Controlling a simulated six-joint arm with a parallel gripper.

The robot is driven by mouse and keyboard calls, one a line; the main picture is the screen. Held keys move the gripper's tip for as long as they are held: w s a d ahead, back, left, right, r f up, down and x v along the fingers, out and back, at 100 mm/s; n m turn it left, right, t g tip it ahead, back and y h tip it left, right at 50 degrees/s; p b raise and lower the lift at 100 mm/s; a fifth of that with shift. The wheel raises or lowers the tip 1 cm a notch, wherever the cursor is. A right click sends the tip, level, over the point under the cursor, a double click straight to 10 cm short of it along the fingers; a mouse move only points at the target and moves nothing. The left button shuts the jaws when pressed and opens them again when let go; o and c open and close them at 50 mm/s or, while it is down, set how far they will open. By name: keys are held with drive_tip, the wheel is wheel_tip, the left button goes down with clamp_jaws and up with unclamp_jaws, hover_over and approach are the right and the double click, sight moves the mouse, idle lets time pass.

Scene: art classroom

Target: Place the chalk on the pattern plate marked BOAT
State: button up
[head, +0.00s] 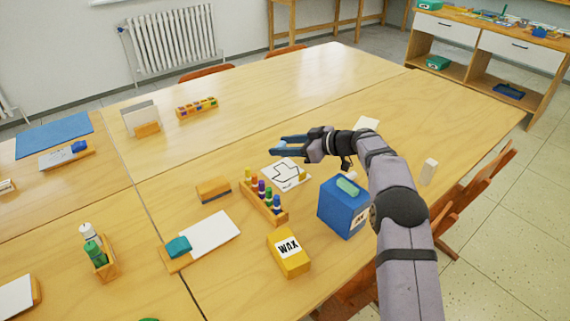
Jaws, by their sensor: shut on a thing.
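My gripper (276,147) reaches left from the arm above the table, over the far side of a white pattern plate (276,181). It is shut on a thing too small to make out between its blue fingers. The plate lies flat and bears a black outline like a boat; any word on it is not readable. A small yellowish piece shows at the plate's right edge. I cannot pick out the chalk for certain.
A wooden rack of coloured pegs (262,204) stands close in front of the plate. A blue box (341,212) stands to its right, with a yellow WAX block (289,253) nearer. A wooden block (213,189) lies left. The table beyond the gripper is largely clear.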

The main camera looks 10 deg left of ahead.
sight(285, 170)
drive_tip(key=shift+f+p, duration=0.4)
drive_tip(key=shift+f, duration=3.05)
drive_tip(key=shift+f+b, duration=0.25)
drive_tip(key=shift+b, duration=0.15)
drive_tip(key=o, duration=1)
drive_tip(key=shift+o, duration=0.2)
drive_tip(key=shift+r, duration=0.15)
